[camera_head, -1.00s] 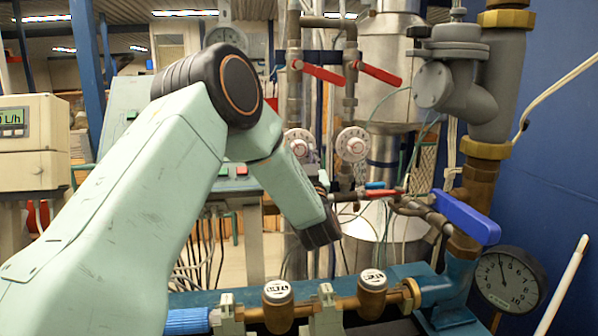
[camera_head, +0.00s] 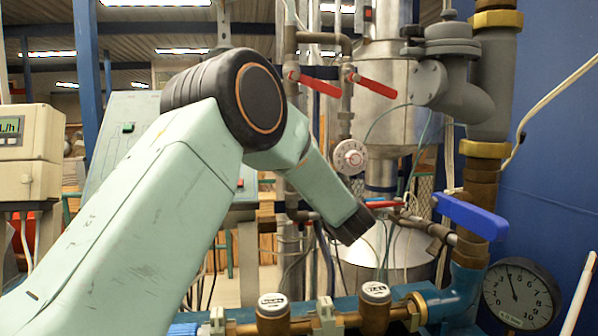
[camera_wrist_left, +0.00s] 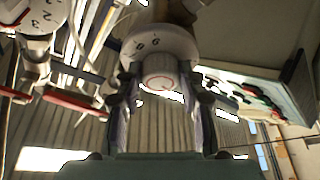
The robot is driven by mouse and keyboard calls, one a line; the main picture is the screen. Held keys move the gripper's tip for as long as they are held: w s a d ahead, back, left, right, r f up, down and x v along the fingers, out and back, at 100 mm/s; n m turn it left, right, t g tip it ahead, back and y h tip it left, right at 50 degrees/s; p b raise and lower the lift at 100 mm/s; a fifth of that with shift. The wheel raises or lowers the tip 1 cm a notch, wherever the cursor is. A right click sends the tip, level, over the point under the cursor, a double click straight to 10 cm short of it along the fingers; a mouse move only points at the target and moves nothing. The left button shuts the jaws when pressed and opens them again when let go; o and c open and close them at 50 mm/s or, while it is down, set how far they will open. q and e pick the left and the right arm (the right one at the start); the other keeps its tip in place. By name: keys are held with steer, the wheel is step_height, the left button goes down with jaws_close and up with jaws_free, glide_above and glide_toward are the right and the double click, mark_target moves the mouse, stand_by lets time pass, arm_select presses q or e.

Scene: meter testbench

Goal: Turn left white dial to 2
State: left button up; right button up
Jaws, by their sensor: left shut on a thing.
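The left white dial (camera_wrist_left: 158,48) shows in the left wrist view as a round white disc with dark numbers and a pale hub. My left gripper (camera_wrist_left: 157,84) has a finger on each side of the hub and is shut on it. In the head view my left arm hides this dial and the gripper's fingers. Which number the dial is set to cannot be told. The right white dial (camera_head: 350,157) is in clear view in the head view, untouched on its pipe. In the left wrist view a numbered white dial (camera_wrist_left: 38,14) shows at top left. My right gripper is not in view.
Two red valve levers (camera_head: 377,87) sit above the dials. A blue lever (camera_head: 470,216) and a pressure gauge (camera_head: 520,294) are at right. A brass-fitted pipe with two capped meters (camera_head: 374,294) runs along the bottom. A control box (camera_head: 28,150) stands at left.

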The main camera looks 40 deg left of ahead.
arm_select(q)
steer(key=shift+f+g, duration=0.3)
steer(key=o, duration=1.2)
steer(key=shift+s+d+r, duration=0.15)
steer(key=shift+s+r, duration=0.05)
steer(key=shift+r, duration=0.1)
steer(key=shift+c, duration=0.2)
steer(key=shift+w, duration=0.1)
